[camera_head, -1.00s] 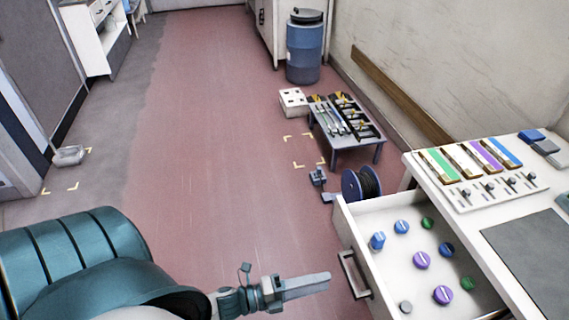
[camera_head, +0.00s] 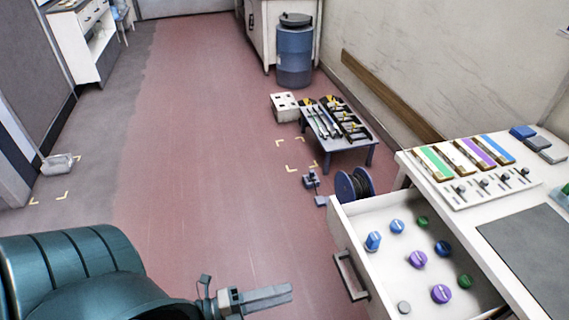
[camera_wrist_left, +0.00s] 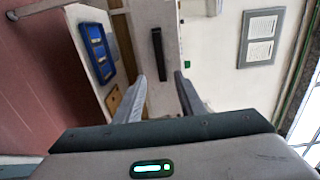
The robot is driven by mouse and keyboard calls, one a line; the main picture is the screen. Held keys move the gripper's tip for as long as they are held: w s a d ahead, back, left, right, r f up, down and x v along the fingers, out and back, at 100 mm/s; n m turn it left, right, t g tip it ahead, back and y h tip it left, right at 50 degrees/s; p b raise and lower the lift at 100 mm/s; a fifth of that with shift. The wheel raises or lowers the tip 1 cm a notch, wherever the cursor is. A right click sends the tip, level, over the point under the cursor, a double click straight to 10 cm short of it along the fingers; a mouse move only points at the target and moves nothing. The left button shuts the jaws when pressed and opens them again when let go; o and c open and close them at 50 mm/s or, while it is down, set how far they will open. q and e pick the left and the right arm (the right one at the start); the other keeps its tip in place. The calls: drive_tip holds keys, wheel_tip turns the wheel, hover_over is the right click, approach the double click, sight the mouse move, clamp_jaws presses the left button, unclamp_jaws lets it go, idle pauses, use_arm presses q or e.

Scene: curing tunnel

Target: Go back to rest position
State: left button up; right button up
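My left gripper (camera_head: 268,298) shows at the bottom of the head view, left of the open drawer and apart from it. In the left wrist view the left gripper (camera_wrist_left: 160,85) has its two fingers spread apart with nothing between them. My right gripper shows in neither view.
A white workbench (camera_head: 470,210) with coloured strips stands at the right. A low table (camera_head: 345,142) with tools, a cable reel (camera_head: 354,186), a white box (camera_head: 285,107) and a blue barrel (camera_head: 294,58) stand along the right wall. The red floor (camera_head: 205,150) is clear.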

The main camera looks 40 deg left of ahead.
use_arm(q)
drive_tip(key=s+a+f+n+g+y, duration=0.15)
drive_tip(key=f+n+y, duration=0.4)
drive_tip(key=f, duration=0.75)
drive_tip(key=a+f+n+g+y, duration=0.25)
drive_tip(key=f+n, duration=0.55)
drive_tip(key=f, duration=0.5)
drive_tip(key=s+d+f+n+g, duration=0.3)
drive_tip(key=s+f, duration=0.3)
drive_tip(key=f, duration=0.3)
drive_tip(key=s+d+f+n+g+y, duration=0.1)
drive_tip(key=s+d+f+n+g, duration=0.2)
drive_tip(key=f, duration=0.6)
drive_tip(key=s+d+n, duration=0.2)
drive_tip(key=s+n, duration=0.1)
drive_tip(key=s, duration=0.1)
drive_tip(key=shift+s+d+f, duration=0.2)
drive_tip(key=shift+s+d, duration=0.05)
drive_tip(key=shift+s, duration=0.05)
